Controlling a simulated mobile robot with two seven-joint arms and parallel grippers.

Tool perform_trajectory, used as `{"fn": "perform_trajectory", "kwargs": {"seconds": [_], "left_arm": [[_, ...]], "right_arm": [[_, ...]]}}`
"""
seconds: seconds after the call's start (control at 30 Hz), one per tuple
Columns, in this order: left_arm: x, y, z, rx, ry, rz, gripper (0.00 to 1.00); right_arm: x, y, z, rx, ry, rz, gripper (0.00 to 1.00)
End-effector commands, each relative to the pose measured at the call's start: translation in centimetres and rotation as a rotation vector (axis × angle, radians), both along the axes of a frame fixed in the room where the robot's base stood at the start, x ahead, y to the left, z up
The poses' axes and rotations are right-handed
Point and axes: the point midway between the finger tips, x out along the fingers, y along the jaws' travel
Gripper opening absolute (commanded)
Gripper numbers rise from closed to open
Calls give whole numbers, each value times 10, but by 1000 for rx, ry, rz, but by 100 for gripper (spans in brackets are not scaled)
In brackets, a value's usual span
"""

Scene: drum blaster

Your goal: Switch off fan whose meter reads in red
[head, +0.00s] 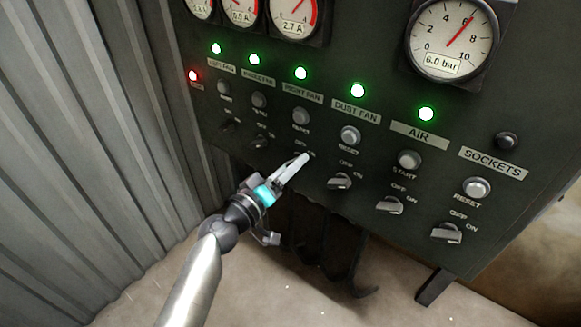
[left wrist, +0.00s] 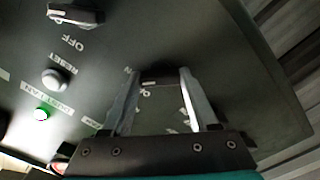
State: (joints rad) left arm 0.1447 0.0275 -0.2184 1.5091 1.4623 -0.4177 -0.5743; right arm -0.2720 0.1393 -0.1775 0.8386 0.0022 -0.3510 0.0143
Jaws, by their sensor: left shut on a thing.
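My left gripper (head: 305,157) reaches up from below, its fingertips at the right fan's switch, under the RIGHT FAN label (head: 302,91). The fingers hide most of that switch, and I cannot tell its setting. In the left wrist view the two fingers (left wrist: 157,75) stand either side of a dark knob. The meter above the right fan (head: 293,15) reads 2.7 A, with a red band on its right side; its top is cut off. The meter to its left (head: 240,10) reads 0.9 A. The right fan's green lamp (head: 301,73) is lit. My right gripper is not in view.
The dust fan switch (head: 340,181), air switch (head: 389,206) and sockets switch (head: 446,233) lie to the right. The right fan's button (head: 301,117) is just above my fingers. A corrugated wall (head: 80,130) stands at left.

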Motion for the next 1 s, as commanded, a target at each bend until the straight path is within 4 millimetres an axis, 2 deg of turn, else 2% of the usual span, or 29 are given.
{"fn": "perform_trajectory", "kwargs": {"seconds": [0.2, 0.6, 0.87, 1.0], "left_arm": [[0, 0, 0, -167, 122, 1, 4], [0, 0, 0, -448, 326, 1, 4], [0, 0, 0, -564, 411, 1, 4], [0, 0, 0, -600, 436, 1, 4]], "right_arm": [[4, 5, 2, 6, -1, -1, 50], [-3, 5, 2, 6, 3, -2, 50], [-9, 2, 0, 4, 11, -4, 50], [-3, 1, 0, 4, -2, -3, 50]]}}
